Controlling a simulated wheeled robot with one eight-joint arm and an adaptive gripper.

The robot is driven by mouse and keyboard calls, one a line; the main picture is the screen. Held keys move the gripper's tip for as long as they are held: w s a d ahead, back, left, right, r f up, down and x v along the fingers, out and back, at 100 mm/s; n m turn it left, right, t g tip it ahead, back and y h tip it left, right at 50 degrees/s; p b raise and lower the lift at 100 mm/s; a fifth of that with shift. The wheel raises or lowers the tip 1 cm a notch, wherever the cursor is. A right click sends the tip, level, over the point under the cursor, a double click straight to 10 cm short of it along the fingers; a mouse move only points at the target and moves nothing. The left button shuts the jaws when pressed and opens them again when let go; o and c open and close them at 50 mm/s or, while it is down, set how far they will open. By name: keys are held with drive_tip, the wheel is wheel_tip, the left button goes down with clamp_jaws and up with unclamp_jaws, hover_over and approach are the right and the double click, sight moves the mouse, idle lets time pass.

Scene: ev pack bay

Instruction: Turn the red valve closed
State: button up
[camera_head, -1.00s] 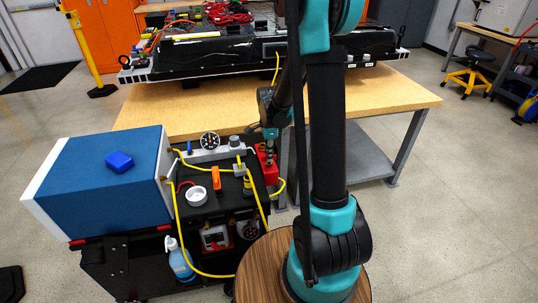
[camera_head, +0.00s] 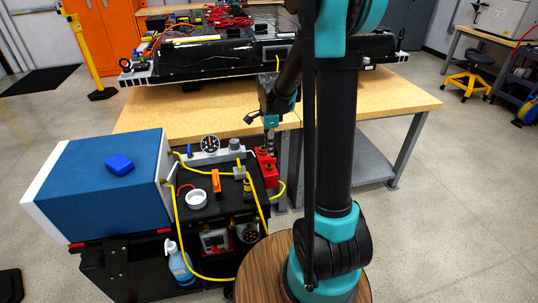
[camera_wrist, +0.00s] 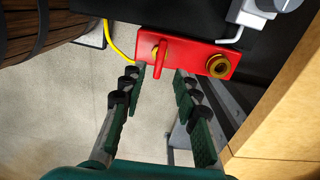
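The red valve is a red block (camera_head: 267,172) at the right edge of the black cart in the head view. In the wrist view, the red block (camera_wrist: 195,55) carries a red lever handle (camera_wrist: 160,58) and a round brass fitting (camera_wrist: 218,65) to its right. My gripper (camera_wrist: 161,75) is open and empty, with one finger on each side of the lever's line. The lever shows in the gap just past the fingertips; I cannot tell whether they touch it. In the head view, my gripper (camera_head: 270,140) is just above the block, its fingers hard to make out.
The cart (camera_head: 120,262) carries a blue box (camera_head: 105,185), a white round cap (camera_head: 196,199), an orange clip (camera_head: 216,181) and yellow hoses (camera_head: 206,170). A wooden workbench (camera_head: 400,98) with a battery pack (camera_head: 215,62) stands behind. A yellow hose (camera_wrist: 118,45) runs beside the red block.

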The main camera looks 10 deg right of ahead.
sight(269, 159)
wheel_tip(269, 159, up, 6)
drive_tip(key=shift+r, duration=0.15)
idle(0.4)
drive_tip(key=s+d+f+n+t, duration=0.2)
drive_tip(key=s+f+n, duration=0.1)
drive_tip(key=s+n, duration=0.5)
drive_tip(key=s+d+f+n+t, duration=0.2)
drive_tip(key=s+f+n, duration=0.1)
drive_tip(key=s+n, duration=0.6)
drive_tip(key=s, duration=0.4)
drive_tip(key=shift+f, duration=0.35)
